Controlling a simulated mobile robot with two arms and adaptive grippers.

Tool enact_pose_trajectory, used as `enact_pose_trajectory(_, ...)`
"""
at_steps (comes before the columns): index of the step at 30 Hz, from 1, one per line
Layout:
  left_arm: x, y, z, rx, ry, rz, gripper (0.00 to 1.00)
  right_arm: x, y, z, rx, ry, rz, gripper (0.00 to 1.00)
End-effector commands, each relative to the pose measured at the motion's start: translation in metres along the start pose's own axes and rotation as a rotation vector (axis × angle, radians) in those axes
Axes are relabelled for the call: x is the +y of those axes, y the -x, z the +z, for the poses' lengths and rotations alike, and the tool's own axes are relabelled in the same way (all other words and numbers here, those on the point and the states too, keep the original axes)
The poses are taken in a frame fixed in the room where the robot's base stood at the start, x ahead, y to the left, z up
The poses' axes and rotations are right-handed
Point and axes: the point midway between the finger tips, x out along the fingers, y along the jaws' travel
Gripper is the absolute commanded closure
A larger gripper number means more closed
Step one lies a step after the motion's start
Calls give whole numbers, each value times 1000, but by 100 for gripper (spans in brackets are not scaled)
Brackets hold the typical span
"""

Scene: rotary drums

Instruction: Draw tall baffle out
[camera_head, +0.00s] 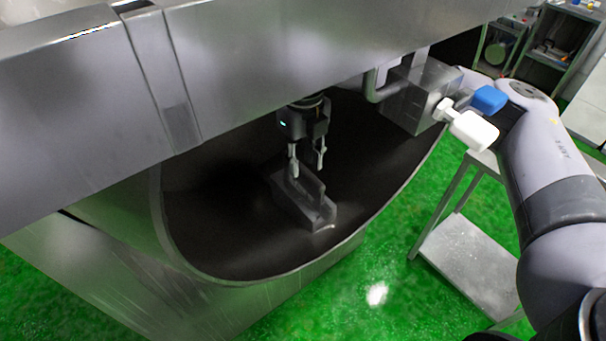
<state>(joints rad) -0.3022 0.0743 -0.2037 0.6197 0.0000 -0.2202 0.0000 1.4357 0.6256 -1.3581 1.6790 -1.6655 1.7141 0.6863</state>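A grey metal baffle (303,203) stands inside the dark-lined drum (165,212), near the middle of its opening. It has a raised upright part and a lower block end toward the front. I cannot tell from this view whether it is the tall one. My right gripper (307,169) hangs down into the drum, just above the baffle's upper end. Its two fingers are apart, with a gap between them and nothing clearly held. Whether the fingertips touch the baffle is hard to tell. My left gripper is out of view.
A thick metal beam (255,58) crosses above the drum and hides part of it. A metal box (418,95) hangs at the drum's right rim. A low metal stand (468,262) is on the green floor at right. Shelves (553,50) stand at the back right.

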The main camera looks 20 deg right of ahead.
Motion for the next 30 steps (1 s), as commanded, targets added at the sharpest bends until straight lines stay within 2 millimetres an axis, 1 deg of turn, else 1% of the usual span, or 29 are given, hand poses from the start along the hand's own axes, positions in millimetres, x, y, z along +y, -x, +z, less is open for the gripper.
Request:
enact_pose_trajectory(1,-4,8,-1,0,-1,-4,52,0,-8,-1,6,0,0,70)
enact_pose_trajectory(6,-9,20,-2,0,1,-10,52,0,-39,-1,4,-1,0,70)
enact_pose_trajectory(9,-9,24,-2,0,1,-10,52,0,-54,-1,4,-1,-1,70)
enact_pose_trajectory(12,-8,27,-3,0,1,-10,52,0,-64,0,2,-1,0,70)
enact_pose_trajectory(18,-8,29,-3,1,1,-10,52,0,-74,0,0,0,-1,70)
enact_pose_trajectory(25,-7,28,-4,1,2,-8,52,0,-74,0,0,0,-1,71)
enact_pose_trajectory(30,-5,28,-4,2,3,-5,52,0,-74,0,0,0,-1,82)
